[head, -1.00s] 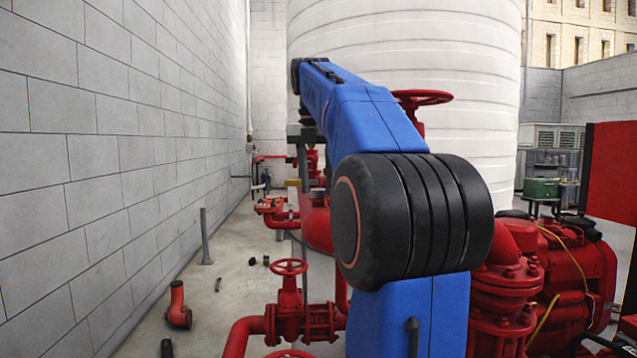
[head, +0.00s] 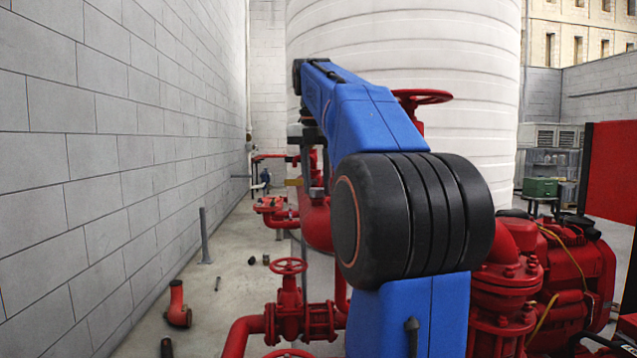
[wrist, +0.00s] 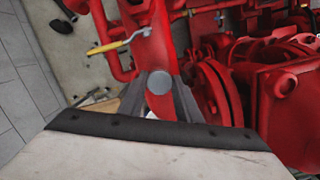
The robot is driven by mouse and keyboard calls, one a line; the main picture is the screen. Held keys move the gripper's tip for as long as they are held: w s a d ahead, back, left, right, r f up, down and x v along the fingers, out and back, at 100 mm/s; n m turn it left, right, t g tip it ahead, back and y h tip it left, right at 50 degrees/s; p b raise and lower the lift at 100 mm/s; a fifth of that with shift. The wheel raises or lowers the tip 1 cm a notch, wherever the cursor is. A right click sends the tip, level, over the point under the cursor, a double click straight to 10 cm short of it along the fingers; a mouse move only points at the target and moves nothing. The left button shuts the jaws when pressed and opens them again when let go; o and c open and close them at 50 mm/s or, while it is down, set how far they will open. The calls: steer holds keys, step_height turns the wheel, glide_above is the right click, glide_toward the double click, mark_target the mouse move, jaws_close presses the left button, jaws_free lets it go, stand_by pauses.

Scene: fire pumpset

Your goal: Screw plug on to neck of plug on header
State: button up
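In the wrist view, my gripper (wrist: 160,88) has its two dark grey fingers apart, on either side of a round grey disc (wrist: 159,82). The disc looks like the plug seen end on. It shows in front of a red header pipe (wrist: 158,103). The frames do not show whether the fingers touch the disc, or whether it sits on the neck. In the head view, the end of my arm is down beside the red pipework at the centre, and the fingertips cannot be made out there. The neck is hidden.
A yellow-handled lever (wrist: 120,42) stands close to the left of my gripper. Red pump flanges (wrist: 215,90) are close on the right. A red valve handwheel (head: 289,266) stands in front. Loose pipe pieces (head: 178,305) lie on the floor by the grey block wall (head: 110,150).

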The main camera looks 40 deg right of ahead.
jaws_close()
steer(key=m, duration=0.3)
steer(key=shift+m+g, duration=0.3)
steer(key=shift+m, duration=0.5)
steer(key=m, duration=0.2)
steer(key=shift+m+g, duration=0.3)
steer(key=shift+m, duration=1)
steer(key=m, duration=0.4)
steer(key=shift+m+g, duration=0.3)
steer(key=shift+g, duration=0.1)
